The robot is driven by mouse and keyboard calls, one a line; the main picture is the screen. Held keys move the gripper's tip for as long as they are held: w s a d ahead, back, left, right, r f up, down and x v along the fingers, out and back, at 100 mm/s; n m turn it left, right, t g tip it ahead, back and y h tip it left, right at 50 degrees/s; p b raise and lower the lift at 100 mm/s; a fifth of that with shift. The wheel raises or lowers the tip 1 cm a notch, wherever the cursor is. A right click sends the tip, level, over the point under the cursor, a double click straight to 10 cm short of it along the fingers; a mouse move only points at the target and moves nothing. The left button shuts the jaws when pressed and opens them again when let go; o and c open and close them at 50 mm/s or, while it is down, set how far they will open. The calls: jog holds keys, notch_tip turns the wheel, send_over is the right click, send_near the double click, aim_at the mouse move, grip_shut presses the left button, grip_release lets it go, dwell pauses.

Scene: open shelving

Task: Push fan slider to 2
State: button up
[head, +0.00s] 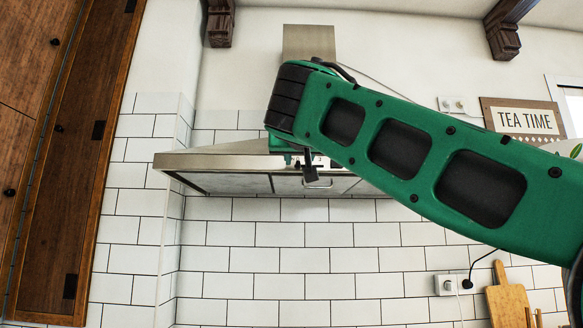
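The steel range hood (215,160) is mounted on the tiled wall in the middle of the head view, with its chimney (308,42) above. My green arm crosses from the right and covers much of the hood's front. My gripper (312,175), a small dark shape below the arm's end, is at the hood's front edge. Small pale marks show beside it on the hood front, but I cannot make out the fan slider or its setting. I cannot tell whether the gripper touches the hood or how its fingers stand.
A wooden cabinet (75,165) stands at the left. A wall outlet with a plug (447,284) and wooden boards (508,303) are at the lower right. A "TEA TIME" sign (526,119) hangs at the right. The space in front of the tiles below the hood looks clear.

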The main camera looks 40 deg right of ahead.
aim_at(297, 163)
jog(key=shift+x, duration=1.8)
grip_shut()
jog(key=shift+a, duration=0.1)
